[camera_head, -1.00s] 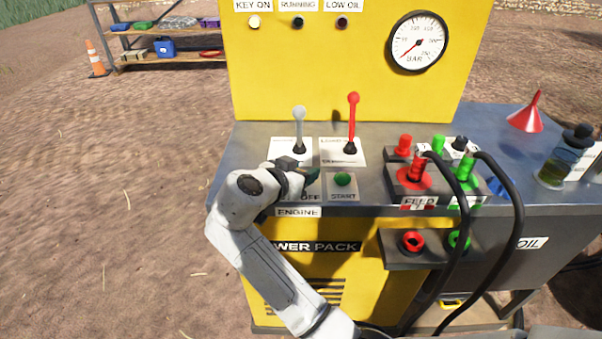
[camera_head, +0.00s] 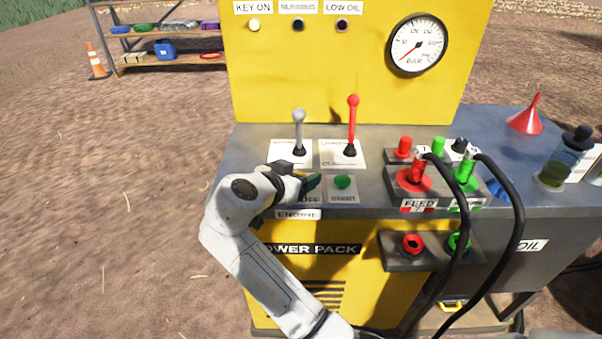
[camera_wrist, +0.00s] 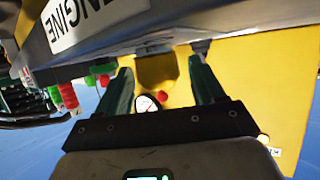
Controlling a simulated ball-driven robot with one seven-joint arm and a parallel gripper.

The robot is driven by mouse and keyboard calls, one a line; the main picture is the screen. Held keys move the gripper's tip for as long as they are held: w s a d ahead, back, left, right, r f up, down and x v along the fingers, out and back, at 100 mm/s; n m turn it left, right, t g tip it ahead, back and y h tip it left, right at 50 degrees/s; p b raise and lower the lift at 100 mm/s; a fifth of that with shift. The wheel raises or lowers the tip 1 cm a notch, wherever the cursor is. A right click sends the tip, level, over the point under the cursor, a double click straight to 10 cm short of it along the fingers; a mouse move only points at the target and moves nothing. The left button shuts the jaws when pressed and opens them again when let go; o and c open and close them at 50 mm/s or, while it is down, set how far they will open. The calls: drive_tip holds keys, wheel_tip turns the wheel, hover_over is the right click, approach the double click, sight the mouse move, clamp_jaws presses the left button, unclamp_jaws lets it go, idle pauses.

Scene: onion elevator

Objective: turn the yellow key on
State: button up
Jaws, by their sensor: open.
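My gripper (camera_head: 307,182) is low over the engine plate, left of the green start button (camera_head: 342,182). A bit of yellow, likely the yellow key (camera_head: 299,174), shows at its fingers in the head view. In the wrist view a yellow piece (camera_wrist: 155,68) lies between the two spread dark green fingers, with gaps on both sides. My gripper is open. The key's turn angle cannot be told, as the gripper covers most of it. The KEY ON lamp (camera_head: 254,25) is pale cream, while the RUNNING lamp (camera_head: 298,25) and LOW OIL lamp (camera_head: 341,25) are dark.
A grey lever (camera_head: 298,130) and a red lever (camera_head: 352,125) stand upright just behind the gripper. Hose couplings (camera_head: 415,180) with black hoses are to the right. The yellow panel with a gauge (camera_head: 417,45) rises behind. Free ground lies left of the bench.

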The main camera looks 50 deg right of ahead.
drive_tip(key=v, duration=0.9)
drive_tip(key=shift+a, duration=0.25)
drive_tip(key=shift+r, duration=0.1)
